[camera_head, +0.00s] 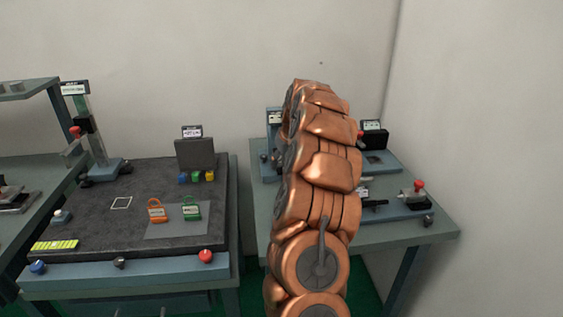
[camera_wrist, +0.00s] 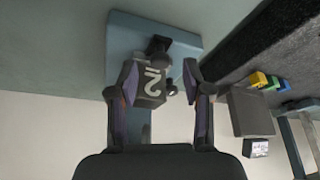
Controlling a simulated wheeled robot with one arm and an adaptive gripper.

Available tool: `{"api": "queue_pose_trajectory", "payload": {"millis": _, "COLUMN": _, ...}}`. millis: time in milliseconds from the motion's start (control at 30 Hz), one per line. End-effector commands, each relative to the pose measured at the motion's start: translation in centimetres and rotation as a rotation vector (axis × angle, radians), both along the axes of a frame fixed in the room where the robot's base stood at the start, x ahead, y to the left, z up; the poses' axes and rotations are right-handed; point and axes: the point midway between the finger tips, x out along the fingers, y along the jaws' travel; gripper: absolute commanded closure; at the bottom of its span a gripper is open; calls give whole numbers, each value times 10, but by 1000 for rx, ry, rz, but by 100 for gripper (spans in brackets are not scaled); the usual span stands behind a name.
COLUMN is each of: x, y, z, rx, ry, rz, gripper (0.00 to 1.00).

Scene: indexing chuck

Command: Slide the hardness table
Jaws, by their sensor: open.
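In the wrist view, my gripper (camera_wrist: 159,72) is open, with one finger on each side of a dark block with white marking (camera_wrist: 150,88). I cannot tell whether either finger touches it. A black knob (camera_wrist: 159,47) shows just beyond the block, above a blue-grey base plate (camera_wrist: 140,30). I cannot read which part is the hardness table. In the head view, a blue-grey device with a label (camera_head: 274,118) stands at the back left of the right bench, partly hidden by my copper arm. My gripper is hidden behind the arm there.
The right bench (camera_head: 400,238) also holds a fixture with a red knob (camera_head: 418,187) and a black-labelled device (camera_head: 373,132). The left bench has a dark mat (camera_head: 100,215), orange (camera_head: 156,212) and green (camera_head: 192,209) padlock-shaped tags, and a press-like stand (camera_head: 97,130). A wall stands close behind.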

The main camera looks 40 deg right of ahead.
Motion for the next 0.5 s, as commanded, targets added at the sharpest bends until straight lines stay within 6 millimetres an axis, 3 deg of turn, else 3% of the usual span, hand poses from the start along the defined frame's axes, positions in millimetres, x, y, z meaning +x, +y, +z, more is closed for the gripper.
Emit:
{"api": "queue_pose_trajectory", "payload": {"millis": 167, "x": 5, "y": -1, "z": -15, "rx": 3, "ry": 4, "rz": 1, "gripper": 51}}
{"api": "queue_pose_trajectory", "payload": {"millis": 400, "x": 6, "y": -1, "z": -16, "rx": 1, "ry": 2, "rz": 0, "gripper": 51}}
{"api": "queue_pose_trajectory", "payload": {"millis": 500, "x": 6, "y": -1, "z": -16, "rx": 1, "ry": 2, "rz": 0, "gripper": 60}}
